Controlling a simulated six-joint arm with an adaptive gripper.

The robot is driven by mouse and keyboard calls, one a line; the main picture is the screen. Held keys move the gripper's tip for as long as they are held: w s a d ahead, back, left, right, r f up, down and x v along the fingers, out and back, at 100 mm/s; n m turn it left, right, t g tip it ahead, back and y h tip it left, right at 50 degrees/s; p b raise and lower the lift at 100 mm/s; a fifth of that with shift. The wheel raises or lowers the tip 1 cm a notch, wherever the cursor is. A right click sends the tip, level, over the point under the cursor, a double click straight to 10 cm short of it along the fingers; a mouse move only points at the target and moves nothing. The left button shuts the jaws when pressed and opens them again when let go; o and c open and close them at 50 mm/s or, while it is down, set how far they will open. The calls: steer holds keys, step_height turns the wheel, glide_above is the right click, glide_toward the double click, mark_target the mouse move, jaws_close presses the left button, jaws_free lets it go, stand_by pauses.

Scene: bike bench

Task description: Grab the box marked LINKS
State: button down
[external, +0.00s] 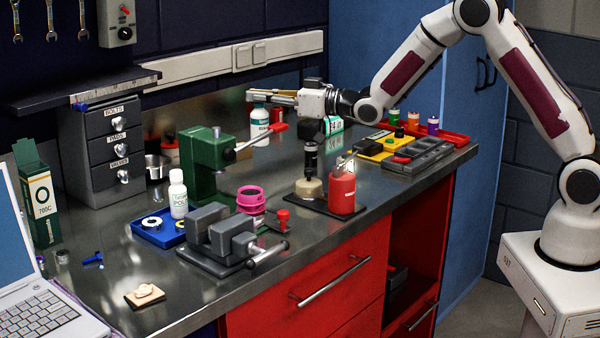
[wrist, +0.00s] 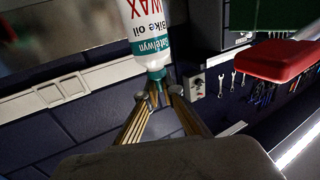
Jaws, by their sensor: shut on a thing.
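I cannot make out a LINKS marking on any box in either view. My gripper (external: 256,95) reaches left over the back of the bench, at the top of a white bottle (external: 260,128). In the wrist view my gripper's fingers (wrist: 159,95) close on the narrow tip below the teal cap of this bottle (wrist: 150,35), which appears upside down there. Its label reads "Bike oil" and "WAX". A white and green box (external: 334,126) stands behind my wrist, partly hidden, its marking unclear.
A green press (external: 205,160) with a red-tipped lever stands close in front of the bottle. A drawer cabinet (external: 108,150) marked BOLTS, PADS and VALVES is at left. A vise (external: 222,240), a red can (external: 342,193) and trays crowd the bench.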

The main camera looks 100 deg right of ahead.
steer(key=shift+r, duration=1.25)
steer(key=shift+s+d, duration=0.1)
steer(key=shift+d, duration=0.1)
steer(key=s, duration=1.1)
steer(key=shift+a+r, duration=0.15)
steer(key=shift+a, duration=0.05)
